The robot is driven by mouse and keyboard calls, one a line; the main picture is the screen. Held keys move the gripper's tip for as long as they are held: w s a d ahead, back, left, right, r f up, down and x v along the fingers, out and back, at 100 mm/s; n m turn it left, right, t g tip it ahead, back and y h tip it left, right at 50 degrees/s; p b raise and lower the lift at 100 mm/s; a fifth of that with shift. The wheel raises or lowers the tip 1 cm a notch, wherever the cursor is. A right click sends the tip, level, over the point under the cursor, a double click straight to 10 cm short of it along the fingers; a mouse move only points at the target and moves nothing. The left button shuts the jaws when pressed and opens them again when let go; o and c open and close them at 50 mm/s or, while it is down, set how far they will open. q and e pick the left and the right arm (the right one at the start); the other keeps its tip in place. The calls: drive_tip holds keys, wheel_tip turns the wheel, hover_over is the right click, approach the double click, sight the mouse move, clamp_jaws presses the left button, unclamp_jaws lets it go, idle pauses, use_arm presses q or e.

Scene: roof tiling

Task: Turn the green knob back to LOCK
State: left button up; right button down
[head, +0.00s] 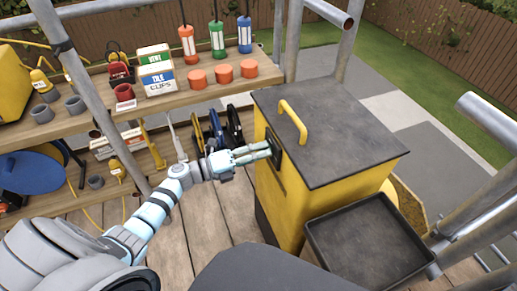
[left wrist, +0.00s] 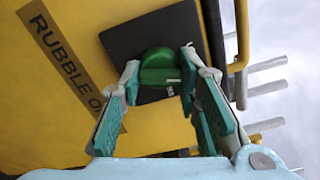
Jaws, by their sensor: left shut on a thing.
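The green knob (left wrist: 160,68) sits on a dark square plate (left wrist: 128,38) on the yellow side of a box. In the left wrist view my left gripper (left wrist: 160,78) is shut on the knob, with one finger on each side of it. No LOCK marking can be read; a small white mark shows beside the knob. In the head view my left gripper (head: 266,150) reaches the side of the yellow box (head: 283,200), and its fingers hide the knob there. My right gripper is not in view.
The box has a dark lid with a yellow handle (head: 293,121). A black tray (head: 368,242) stands at its front right. Shelves (head: 100,81) at the left hold orange cylinders, clip boxes and tools. Scaffold poles (head: 317,12) stand around. A "RUBBLE" label (left wrist: 62,50) is beside the plate.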

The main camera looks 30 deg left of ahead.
use_arm(q)
drive_tip(key=shift+r+n+p, duration=0.1)
drive_tip(key=shift+n+p, duration=0.7)
drive_tip(key=shift+n, duration=1)
drive_tip(key=o, duration=1.2)
drive_tip(key=shift+c, duration=0.2)
drive_tip(key=v, duration=1.2)
